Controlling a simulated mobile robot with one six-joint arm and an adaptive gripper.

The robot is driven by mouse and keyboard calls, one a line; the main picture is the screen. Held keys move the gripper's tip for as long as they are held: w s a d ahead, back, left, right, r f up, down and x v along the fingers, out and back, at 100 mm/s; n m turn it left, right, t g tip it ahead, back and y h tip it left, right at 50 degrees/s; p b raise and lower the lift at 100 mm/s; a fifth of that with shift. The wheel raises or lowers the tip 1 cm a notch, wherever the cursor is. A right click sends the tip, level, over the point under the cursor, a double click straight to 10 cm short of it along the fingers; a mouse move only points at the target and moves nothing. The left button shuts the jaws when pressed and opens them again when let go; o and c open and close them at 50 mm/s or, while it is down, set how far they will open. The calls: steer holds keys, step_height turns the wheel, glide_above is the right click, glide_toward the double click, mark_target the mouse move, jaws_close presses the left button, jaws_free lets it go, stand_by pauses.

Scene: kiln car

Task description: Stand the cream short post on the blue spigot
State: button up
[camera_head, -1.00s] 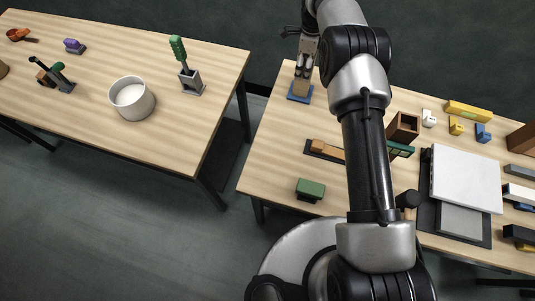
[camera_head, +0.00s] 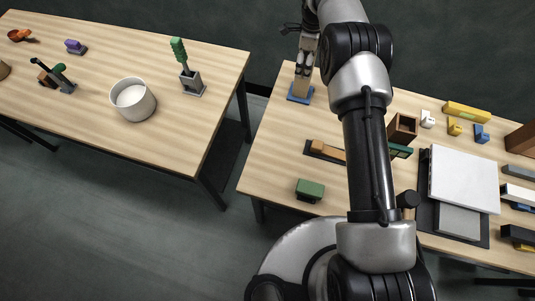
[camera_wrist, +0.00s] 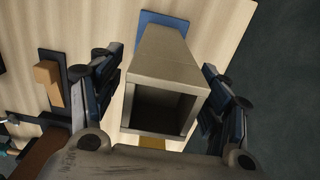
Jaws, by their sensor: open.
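The cream short post (camera_head: 301,82) stands upright on the blue spigot (camera_head: 299,98) at the far left corner of the right table. In the wrist view the post (camera_wrist: 166,62) is a hollow square tube with its open end towards the camera. The blue base (camera_wrist: 164,18) shows behind its far end; the spigot's peg is hidden. My gripper (camera_head: 306,67) is above the post's top end. In the wrist view its open fingers (camera_wrist: 165,78) lie on both sides of the post, with a visible gap on each side.
An orange piece on a dark base (camera_head: 325,150) and a green block (camera_head: 310,190) lie nearer on the same table. A brown hollow box (camera_head: 403,128) and a white slab (camera_head: 463,178) are to the right. The table edge is close behind the blue base.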

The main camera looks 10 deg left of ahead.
steer(key=shift+r+p, duration=1.65)
steer(key=shift+r, duration=1.45)
step_height(320, 180, up, 12)
